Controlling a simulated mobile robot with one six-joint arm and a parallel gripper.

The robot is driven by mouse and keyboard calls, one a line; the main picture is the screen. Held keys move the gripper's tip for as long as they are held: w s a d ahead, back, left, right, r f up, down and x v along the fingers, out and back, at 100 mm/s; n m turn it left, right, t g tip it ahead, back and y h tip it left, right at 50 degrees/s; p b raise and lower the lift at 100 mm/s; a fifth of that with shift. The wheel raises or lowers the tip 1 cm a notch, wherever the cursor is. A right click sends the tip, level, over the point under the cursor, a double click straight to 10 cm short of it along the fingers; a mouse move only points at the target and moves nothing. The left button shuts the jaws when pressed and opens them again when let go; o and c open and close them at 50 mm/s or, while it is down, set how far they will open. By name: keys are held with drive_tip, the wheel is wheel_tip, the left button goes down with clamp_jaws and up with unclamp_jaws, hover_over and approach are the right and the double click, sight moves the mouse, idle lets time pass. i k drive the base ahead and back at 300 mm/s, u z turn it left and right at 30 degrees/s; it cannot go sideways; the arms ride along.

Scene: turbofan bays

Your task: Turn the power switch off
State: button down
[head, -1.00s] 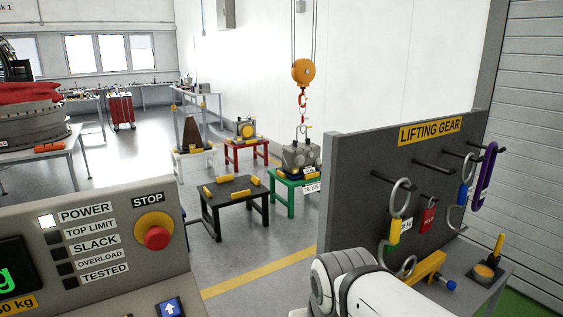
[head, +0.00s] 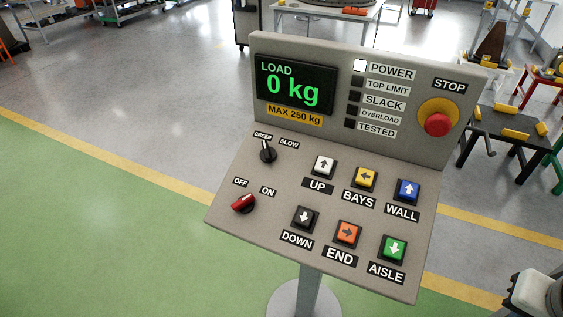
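The power switch is a red rotary knob (head: 243,203) at the lower left of the control panel (head: 330,262), below the OFF label (head: 240,182) and ON label (head: 268,191). Its long axis slants up to the right, and it appears turned toward ON. The POWER lamp (head: 359,66) is lit white. The display (head: 294,85) reads LOAD 0 kg. My gripper is not in view. A white and grey part at the lower right edge looks like my arm, well apart from the switch.
A black CREEP/SLOW knob (head: 267,152) sits just above the switch. Several arrow buttons, including the black DOWN button (head: 305,218), lie to its right. A red STOP button (head: 437,124) is at the upper right. Green floor left of the panel is clear.

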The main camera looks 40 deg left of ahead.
sight(245, 204)
drive_tip(key=u, duration=1.7)
drive_tip(key=k, duration=0.95)
drive_tip(key=u, duration=0.25)
drive_tip(key=i, duration=1)
drive_tip(key=k, duration=0.45)
drive_tip(key=u, duration=0.7)
drive_tip(key=i, duration=0.7)
drive_tip(key=z, duration=0.15)
